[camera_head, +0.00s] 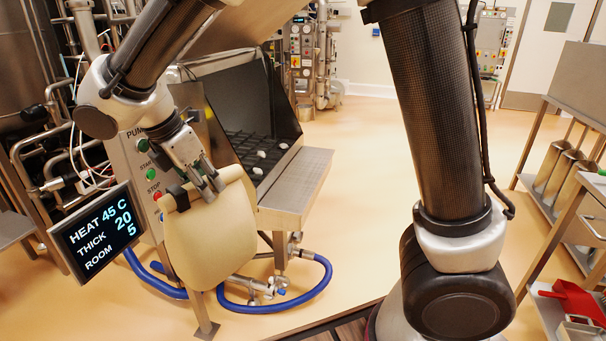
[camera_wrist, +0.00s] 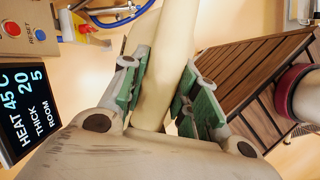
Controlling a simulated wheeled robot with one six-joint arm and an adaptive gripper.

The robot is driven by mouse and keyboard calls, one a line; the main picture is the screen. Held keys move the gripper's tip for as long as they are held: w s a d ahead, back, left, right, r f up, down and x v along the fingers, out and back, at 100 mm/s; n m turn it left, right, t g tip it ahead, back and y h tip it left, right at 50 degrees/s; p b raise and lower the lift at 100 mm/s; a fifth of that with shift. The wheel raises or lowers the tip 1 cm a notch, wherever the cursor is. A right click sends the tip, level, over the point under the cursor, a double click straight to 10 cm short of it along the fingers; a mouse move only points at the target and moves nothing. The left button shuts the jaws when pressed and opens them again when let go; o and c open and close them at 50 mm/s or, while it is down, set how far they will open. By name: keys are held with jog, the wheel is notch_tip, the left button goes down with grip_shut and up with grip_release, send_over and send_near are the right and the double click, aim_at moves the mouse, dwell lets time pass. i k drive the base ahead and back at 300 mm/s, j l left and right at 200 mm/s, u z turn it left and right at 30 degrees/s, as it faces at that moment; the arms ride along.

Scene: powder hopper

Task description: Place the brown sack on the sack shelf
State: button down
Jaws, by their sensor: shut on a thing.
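The brown sack (camera_head: 210,240) is pale tan and hangs upright from my gripper (camera_head: 207,187), in front of the hopper. Its rolled top edge is between the fingers, and its body hangs free above the floor. In the wrist view the sack (camera_wrist: 160,55) runs between the green finger pads of my gripper (camera_wrist: 157,92), which press on it from both sides. A flat steel ledge (camera_head: 305,180) juts from the hopper's right side, right of the sack and apart from it. I cannot tell whether this is the sack shelf.
The hopper (camera_head: 240,90) stands open with a dark grate and several white lumps. A screen (camera_head: 97,232) reading HEAT 45 C, THICK 20, ROOM 5 is left of the sack. Blue hoses (camera_head: 295,305) lie below. Steel racks (camera_head: 570,205) stand far right. Floor (camera_head: 350,170) between is clear.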

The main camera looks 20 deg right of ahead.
aim_at(300, 176)
jog(key=i+l, duration=1.55)
jog(key=l, duration=0.25)
